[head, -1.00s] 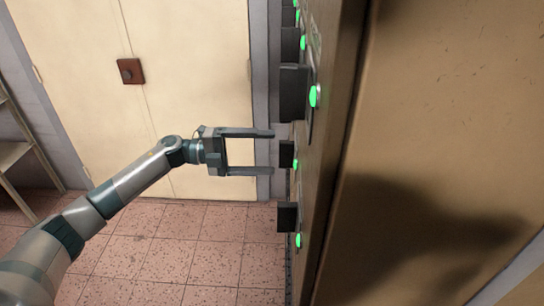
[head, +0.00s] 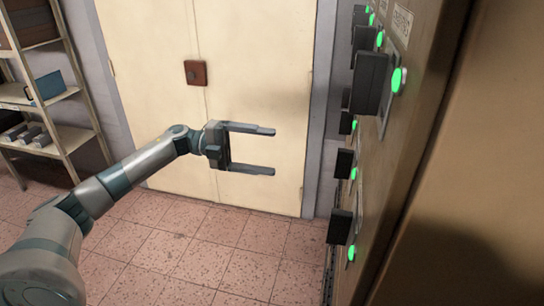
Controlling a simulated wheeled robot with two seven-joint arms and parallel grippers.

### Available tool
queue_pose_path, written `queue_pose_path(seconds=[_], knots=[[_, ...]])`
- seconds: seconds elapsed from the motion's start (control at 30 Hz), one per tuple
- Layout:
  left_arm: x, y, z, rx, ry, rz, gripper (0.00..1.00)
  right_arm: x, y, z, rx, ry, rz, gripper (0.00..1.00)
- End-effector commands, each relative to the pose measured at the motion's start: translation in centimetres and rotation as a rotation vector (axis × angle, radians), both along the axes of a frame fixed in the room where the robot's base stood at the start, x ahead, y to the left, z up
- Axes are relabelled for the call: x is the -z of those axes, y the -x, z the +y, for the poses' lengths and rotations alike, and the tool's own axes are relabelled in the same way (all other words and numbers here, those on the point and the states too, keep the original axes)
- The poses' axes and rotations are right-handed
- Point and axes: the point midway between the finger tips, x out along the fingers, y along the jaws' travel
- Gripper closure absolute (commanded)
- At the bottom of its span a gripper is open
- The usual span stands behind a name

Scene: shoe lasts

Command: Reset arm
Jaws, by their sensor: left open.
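My left gripper (head: 274,151) shows in the middle of the head view, with its arm coming in from the lower left. Its two fingers are wide apart and point right. Nothing is between them. The gripper is in front of the cream double door and to the left of the cabinet (head: 440,130), with a clear gap to the cabinet's dark handles. My right gripper is not in view.
The cabinet front carries several dark handles (head: 370,84) and lit green lights (head: 398,80). A cream double door (head: 255,100) with a brown lock plate (head: 196,72) stands behind. A shelf rack (head: 72,140) stands at the left. The tiled floor (head: 190,245) is clear.

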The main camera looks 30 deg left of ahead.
Motion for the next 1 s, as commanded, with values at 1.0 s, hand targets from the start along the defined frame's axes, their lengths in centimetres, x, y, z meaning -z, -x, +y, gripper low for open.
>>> queue_pose_path(seconds=[1.0], knots=[[7.5, -4.0, -0.3, -0.196, 0.193, 0.143, 0.17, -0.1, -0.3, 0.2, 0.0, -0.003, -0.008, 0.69]])
